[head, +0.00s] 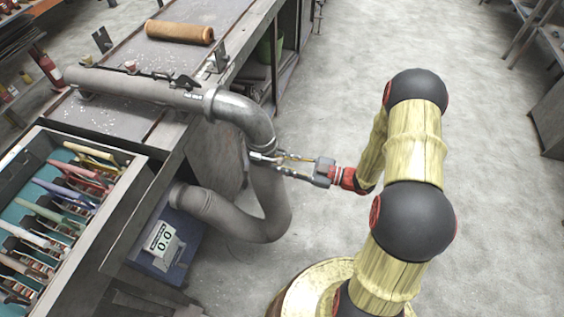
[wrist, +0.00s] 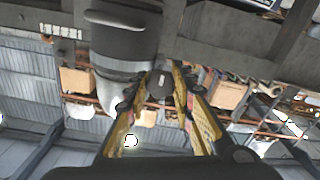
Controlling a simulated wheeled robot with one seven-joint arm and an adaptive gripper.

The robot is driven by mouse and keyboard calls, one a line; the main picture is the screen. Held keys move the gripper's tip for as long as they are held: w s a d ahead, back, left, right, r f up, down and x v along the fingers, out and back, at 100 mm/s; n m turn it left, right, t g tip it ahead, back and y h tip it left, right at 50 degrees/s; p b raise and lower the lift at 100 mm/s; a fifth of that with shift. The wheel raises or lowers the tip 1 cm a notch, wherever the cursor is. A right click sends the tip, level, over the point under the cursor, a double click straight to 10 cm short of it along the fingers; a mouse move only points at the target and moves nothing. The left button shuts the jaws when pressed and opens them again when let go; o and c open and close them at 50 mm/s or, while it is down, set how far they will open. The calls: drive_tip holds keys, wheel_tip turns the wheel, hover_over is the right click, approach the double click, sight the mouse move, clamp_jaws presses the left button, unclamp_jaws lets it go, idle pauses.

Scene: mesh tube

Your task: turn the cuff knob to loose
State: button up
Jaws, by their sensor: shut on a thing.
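My gripper (head: 266,158) reaches in from the right at the grey bent duct (head: 245,120), just below its elbow. In the wrist view its two yellow-sided fingers (wrist: 160,88) stand on either side of the dark round cuff knob (wrist: 161,84) and are shut on it. The knob's face carries a short pale mark that points up and down in that view. In the head view the fingertips mostly hide the knob. The word or setting at the mark cannot be read. The grey hose (head: 268,198) hangs below the cuff and curves left.
The hose runs to a blue box (head: 172,250) whose display reads 0.0. A bench with an orange-brown roll (head: 180,32) and an open drawer (head: 118,150) of coloured-handled tools stand left. The floor (head: 335,100) around my arm is clear.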

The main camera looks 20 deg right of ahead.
clamp_jaws()
drive_tip(key=shift+n+p, duration=0.3)
drive_tip(key=shift+p, duration=0.1)
